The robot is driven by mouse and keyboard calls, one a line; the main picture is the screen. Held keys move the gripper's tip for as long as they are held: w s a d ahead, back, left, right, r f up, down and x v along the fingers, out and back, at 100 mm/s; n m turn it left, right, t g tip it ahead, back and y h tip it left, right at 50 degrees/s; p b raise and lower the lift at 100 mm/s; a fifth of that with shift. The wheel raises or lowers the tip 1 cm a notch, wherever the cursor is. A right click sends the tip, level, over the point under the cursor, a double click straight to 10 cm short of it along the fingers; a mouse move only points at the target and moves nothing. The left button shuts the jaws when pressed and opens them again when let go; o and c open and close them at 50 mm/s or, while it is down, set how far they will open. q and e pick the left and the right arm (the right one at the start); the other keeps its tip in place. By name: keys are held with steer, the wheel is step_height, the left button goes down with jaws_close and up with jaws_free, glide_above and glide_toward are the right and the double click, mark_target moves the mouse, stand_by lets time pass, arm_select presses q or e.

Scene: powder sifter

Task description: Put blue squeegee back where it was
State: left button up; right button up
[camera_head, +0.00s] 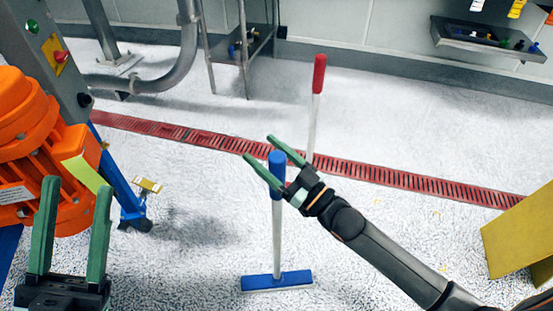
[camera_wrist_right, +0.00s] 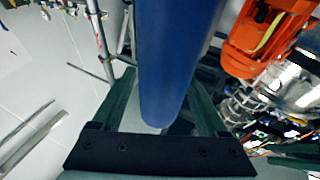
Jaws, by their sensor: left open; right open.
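The blue squeegee stands upright on the floor, with a blue grip (camera_head: 277,162), a pale pole and a wide blue head (camera_head: 277,281). My right gripper (camera_head: 259,147) is open, with its green fingers on either side of the top of the grip. In the right wrist view the blue grip (camera_wrist_right: 175,65) runs between the open fingers; whether they touch it cannot be told. My left gripper (camera_head: 78,187) is open and empty at the lower left, well away from the squeegee.
A red-handled tool (camera_head: 318,75) stands upright behind the squeegee, near the red floor drain (camera_head: 410,179). Orange machinery (camera_head: 35,140) is at left. A yellow panel (camera_head: 520,235) is at right. A wall shelf (camera_head: 485,38) is at upper right. Floor around the squeegee head is clear.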

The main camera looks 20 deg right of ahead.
steer(key=shift+s+d, duration=0.15)
steer(key=shift+s, duration=0.1)
steer(key=p+v, duration=0.2)
steer(key=v, duration=0.9)
steer(key=s+a+r+n+t+y, duration=0.2)
steer(key=s+a+r+n, duration=0.1)
steer(key=r, duration=0.8)
steer(key=s+a+r+n+t+y, duration=0.1)
steer(key=s+r, duration=0.5)
steer(key=r, duration=0.6)
steer(key=shift+s+a+n+t+y, duration=0.15)
steer(key=shift+a+n+t+y, duration=0.3)
steer(key=shift+a+n, duration=0.6)
steer(key=shift+r, duration=0.1)
steer(key=shift+c, duration=0.3)
